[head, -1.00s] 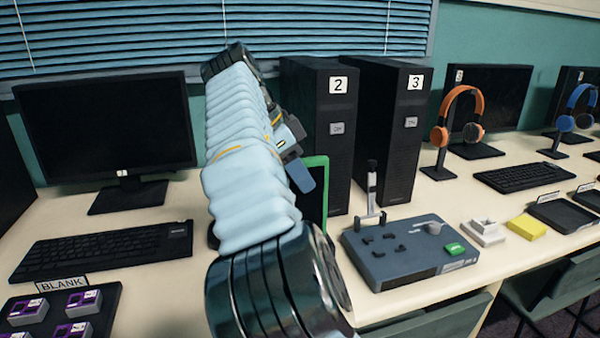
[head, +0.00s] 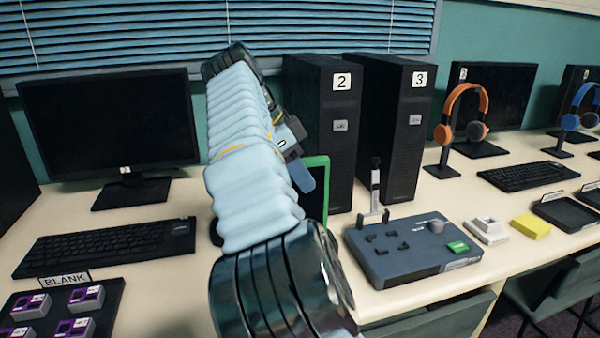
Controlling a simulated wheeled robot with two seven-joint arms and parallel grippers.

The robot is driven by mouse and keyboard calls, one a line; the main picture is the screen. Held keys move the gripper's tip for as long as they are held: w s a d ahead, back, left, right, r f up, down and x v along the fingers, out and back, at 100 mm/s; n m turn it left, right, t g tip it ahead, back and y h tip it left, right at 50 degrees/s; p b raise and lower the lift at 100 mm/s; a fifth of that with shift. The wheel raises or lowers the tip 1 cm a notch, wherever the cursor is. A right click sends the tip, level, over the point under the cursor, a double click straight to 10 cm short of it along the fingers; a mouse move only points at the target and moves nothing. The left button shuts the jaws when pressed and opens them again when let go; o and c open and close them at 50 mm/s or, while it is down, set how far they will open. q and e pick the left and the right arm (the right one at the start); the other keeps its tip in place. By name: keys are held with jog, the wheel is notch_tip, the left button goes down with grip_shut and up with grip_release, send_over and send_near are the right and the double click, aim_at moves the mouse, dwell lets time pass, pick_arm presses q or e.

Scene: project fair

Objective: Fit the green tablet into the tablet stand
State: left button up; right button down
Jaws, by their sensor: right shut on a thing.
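The green tablet (head: 318,188) stands near upright, its green edge and dark face showing in part behind my right arm. My right gripper (head: 302,176) is shut on its upper left part; the arm hides much of the gripper and tablet. A slim grey and black upright with a forked foot (head: 375,192), which looks like the tablet stand, is to the right of the tablet, at the back edge of a blue-grey panel. The tablet is apart from it in the picture. My left gripper is out of view.
The blue-grey panel (head: 410,262) carries small black brackets and a green block. Computer towers 2 (head: 326,140) and 3 (head: 402,140) stand behind. A keyboard (head: 105,245) and a monitor (head: 110,125) are left; a yellow block (head: 530,228) and headphones (head: 484,100) are right.

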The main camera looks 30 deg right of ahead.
jog(key=shift+f, duration=0.25)
dwell(0.3)
jog(key=shift+f+b, duration=1)
jog(key=shift+b, duration=0.05)
jog(key=shift+f, duration=0.1)
jog(key=shift+f+b, duration=0.6)
jog(key=shift+b, duration=0.05)
dwell(0.3)
jog(key=shift+f+b, duration=0.55)
jog(key=shift+f, duration=0.1)
jog(key=c, duration=0.8)
grip_release()
jog(key=shift+c, duration=0.2)
